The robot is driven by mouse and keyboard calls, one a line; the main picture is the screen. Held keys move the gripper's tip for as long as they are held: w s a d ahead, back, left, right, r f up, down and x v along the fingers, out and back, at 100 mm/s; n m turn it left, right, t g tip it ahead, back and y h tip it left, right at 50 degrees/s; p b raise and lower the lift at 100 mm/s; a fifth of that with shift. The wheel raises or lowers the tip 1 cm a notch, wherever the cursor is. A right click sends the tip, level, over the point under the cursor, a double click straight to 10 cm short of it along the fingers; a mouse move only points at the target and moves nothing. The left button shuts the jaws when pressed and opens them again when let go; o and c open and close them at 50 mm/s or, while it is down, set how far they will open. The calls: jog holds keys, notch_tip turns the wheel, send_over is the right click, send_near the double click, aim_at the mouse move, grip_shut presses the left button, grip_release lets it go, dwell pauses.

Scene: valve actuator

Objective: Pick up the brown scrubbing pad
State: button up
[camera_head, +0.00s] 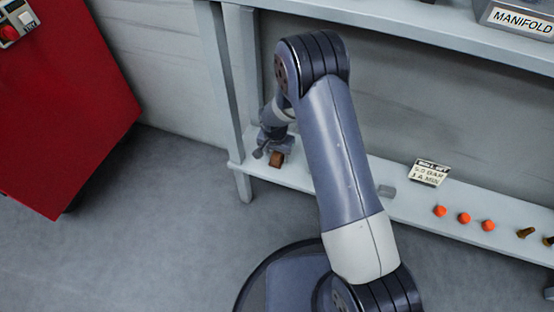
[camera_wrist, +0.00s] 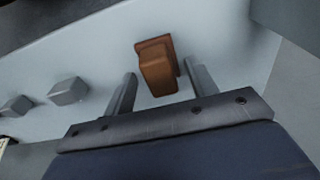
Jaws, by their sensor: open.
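The brown scrubbing pad (camera_wrist: 158,68) is a small brown block on the light grey lower shelf. In the wrist view it lies just beyond and between the fingers of my gripper (camera_wrist: 162,88). The fingers are spread apart, with a gap to each side of the pad. Whether they touch the pad cannot be told. In the head view the pad (camera_head: 277,158) is near the left end of the shelf. My gripper (camera_head: 268,150) is beside it there, partly hidden by my arm.
The lower shelf (camera_head: 400,207) also bears grey blocks (camera_wrist: 68,91), a small sign (camera_head: 429,172), several orange pieces (camera_head: 464,217) and brown fittings (camera_head: 526,232). A shelf leg (camera_head: 235,90) stands at the left end. An upper shelf (camera_head: 420,30) overhangs. A red cabinet (camera_head: 70,100) stands farther left.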

aim_at(277, 153)
jog(key=shift+f, duration=0.45)
jog(key=shift+r, duration=0.1)
jog(key=shift+c, duration=0.5)
jog(key=c, duration=1)
notch_tip(277, 153, up, 10)
jog(key=p, duration=0.3)
